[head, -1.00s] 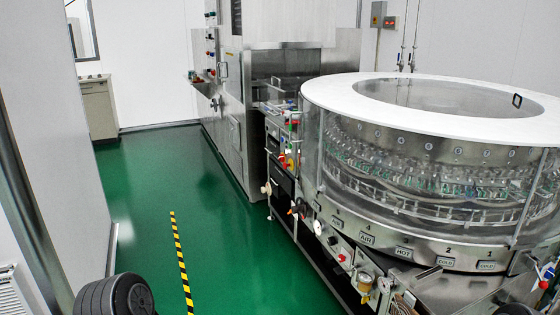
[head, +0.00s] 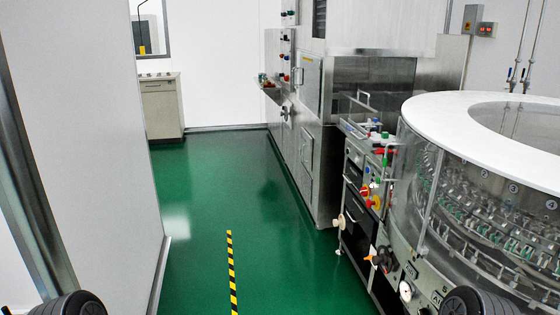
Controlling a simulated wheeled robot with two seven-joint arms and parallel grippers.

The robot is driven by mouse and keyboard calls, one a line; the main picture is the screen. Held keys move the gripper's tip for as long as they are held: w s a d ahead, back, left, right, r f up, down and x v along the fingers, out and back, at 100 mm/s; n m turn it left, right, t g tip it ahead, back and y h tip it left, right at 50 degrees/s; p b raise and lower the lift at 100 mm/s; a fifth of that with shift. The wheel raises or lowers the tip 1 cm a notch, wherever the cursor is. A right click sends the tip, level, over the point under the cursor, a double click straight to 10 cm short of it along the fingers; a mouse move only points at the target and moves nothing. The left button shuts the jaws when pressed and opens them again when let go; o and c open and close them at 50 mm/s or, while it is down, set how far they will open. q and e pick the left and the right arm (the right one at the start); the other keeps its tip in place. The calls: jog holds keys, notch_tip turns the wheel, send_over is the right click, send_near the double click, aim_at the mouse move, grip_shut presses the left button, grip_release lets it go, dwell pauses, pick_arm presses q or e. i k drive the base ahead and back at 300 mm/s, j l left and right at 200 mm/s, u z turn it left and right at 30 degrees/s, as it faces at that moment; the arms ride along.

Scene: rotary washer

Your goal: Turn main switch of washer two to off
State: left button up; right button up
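The round rotary washer (head: 425,195) with a white ring top stands at the right, cut off by the picture edge. A red-and-yellow switch (head: 368,197) sits on the equipment at its left end, above a dark knob (head: 381,259). I cannot read a label on the switch or tell its setting. Which washer is number two is not marked here. Neither of my grippers is in view; only dark ribbed parts of my own arms show at the bottom edge.
A tall steel machine (head: 309,130) with a button panel (head: 283,60) stands at the back. A grey cabinet (head: 161,108) is at the far left. The green floor (head: 225,190) between is clear, with a yellow-black stripe (head: 232,270). A white wall (head: 85,140) bounds the left.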

aim_at(363, 191)
jog(key=i+z, duration=0.1)
jog(key=i, duration=0.35)
jog(key=i+j+z, duration=0.1)
jog(key=i, duration=0.3)
jog(key=i+j+z, duration=0.1)
jog(key=i, duration=0.35)
jog(key=i+j+z, duration=0.1)
jog(key=i+j, duration=0.15)
jog(key=i, duration=0.2)
jog(key=i+j+z, duration=0.2)
jog(key=i+z, duration=0.2)
jog(key=i+j+z, duration=0.25)
jog(key=z, duration=0.15)
jog(key=i+j+z, duration=0.5)
jog(key=j+z, duration=0.25)
jog(key=j, duration=0.1)
